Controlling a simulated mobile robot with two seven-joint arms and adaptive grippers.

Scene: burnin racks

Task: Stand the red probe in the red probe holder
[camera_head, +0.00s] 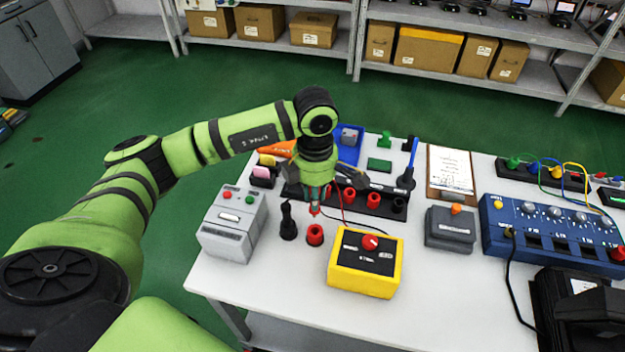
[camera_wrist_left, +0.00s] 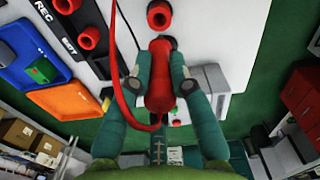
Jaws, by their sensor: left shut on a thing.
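My left gripper (camera_head: 315,197) points down over the table and is shut on the red probe (camera_head: 314,208). In the left wrist view the red probe (camera_wrist_left: 160,70) sits between both fingers, with its red cable looping up on the left. The red probe holder (camera_head: 315,235), a short red cup, stands on the white table just below the probe in the head view. In the left wrist view a red cup with a dark opening (camera_wrist_left: 160,14) shows just beyond the probe. The probe appears to be outside the holder. My right gripper is not in view.
A black probe (camera_head: 287,219) stands upright left of the holder. A yellow meter (camera_head: 364,264) is close on the right, a grey box (camera_head: 232,226) on the left. A black strip with red and black sockets (camera_head: 374,200) lies behind. The table's front edge is near.

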